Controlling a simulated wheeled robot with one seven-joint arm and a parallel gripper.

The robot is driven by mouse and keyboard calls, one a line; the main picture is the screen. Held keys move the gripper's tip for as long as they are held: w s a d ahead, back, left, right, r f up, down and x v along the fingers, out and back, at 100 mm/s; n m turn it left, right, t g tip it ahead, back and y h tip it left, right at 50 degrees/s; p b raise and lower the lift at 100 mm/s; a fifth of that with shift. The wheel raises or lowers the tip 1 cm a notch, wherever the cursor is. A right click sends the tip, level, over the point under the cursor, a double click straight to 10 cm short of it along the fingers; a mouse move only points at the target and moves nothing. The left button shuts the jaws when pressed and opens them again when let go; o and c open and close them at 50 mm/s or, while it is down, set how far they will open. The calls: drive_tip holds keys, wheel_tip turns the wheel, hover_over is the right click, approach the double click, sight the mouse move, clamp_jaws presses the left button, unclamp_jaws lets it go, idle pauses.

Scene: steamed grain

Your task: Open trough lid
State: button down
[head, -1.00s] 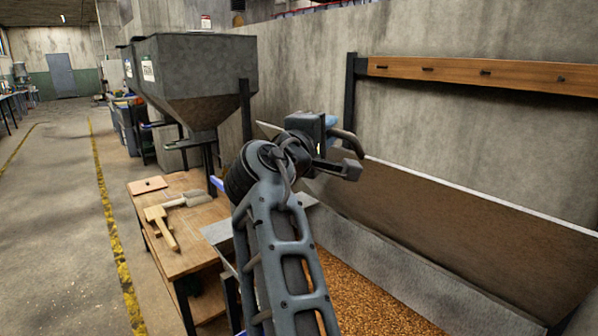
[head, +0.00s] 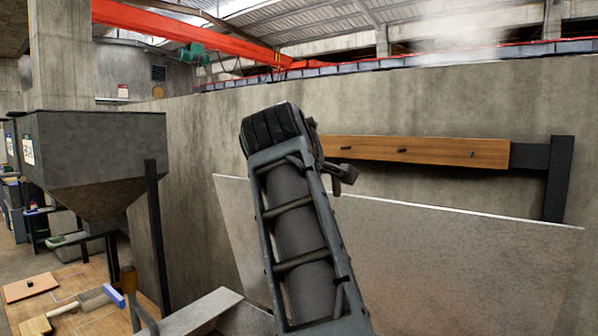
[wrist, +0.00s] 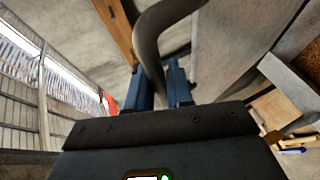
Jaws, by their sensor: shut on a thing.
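The trough lid (head: 440,265) is a wide grey panel in the head view, raised steeply in front of the concrete wall. Its pale top edge runs just below a wooden rail. In the wrist view, my gripper (wrist: 160,82) has its two blue fingers shut on a curved grey handle (wrist: 150,45). In the head view my arm hides most of the gripper and the handle; only a dark part of the gripper shows at the arm's right side. Part of the trough's pale metal edge (head: 205,312) shows at the bottom. Brown grain (wrist: 300,32) shows in the wrist view's upper right.
The wooden rail with pegs (head: 420,150) is fixed to the wall behind the lid. A grey hopper (head: 95,160) on dark posts stands at the left. A wooden table (head: 75,290) below it carries a scoop and other tools.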

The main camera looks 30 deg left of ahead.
drive_tip(key=c, duration=1.1)
unclamp_jaws()
drive_tip(key=shift+s, duration=0.1)
drive_tip(key=b+v, duration=0.2)
drive_tip(key=v, duration=0.5)
drive_tip(key=shift+s+d, duration=0.2)
drive_tip(key=shift+s, duration=0.05)
drive_tip(key=shift+r, duration=0.1)
